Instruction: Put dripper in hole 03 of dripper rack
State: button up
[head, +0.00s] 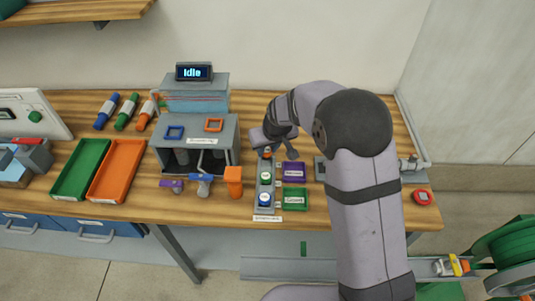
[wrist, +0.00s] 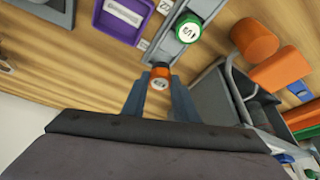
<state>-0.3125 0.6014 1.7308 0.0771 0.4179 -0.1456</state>
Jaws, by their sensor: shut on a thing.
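My gripper (wrist: 159,90) is shut on an orange dripper (wrist: 160,77) with a white label on its cap. In the head view the orange dripper (head: 267,153) shows just at the far end of the grey dripper rack (head: 256,200), partly hidden by my gripper (head: 272,147). A green dripper (head: 266,178) and a blue dripper (head: 264,199) stand in the rack nearer the front. The wrist view shows the green dripper (wrist: 188,28) in the rack (wrist: 172,47), beyond the orange one. I cannot tell whether the orange dripper is seated or above its hole; the hole is hidden.
A purple tray (head: 293,172) and a green tray (head: 294,198) lie close right of the rack. Green and orange bins (head: 117,170) lie farther left.

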aim_at(268, 153)
jog(key=shift+f+p, duration=0.35)
jog(key=shift+f, duration=1.25)
jog(key=shift+f, duration=0.15)
jog(key=o, duration=1.1)
jog(key=shift+s+r, duration=0.1)
jog(key=shift+r, duration=0.4)
jog(key=b+v, duration=0.2)
jog(key=v, duration=0.9)
jog(key=shift+r, duration=0.2)
jog(key=shift+s+d, duration=0.1)
jog(key=shift+s, duration=0.05)
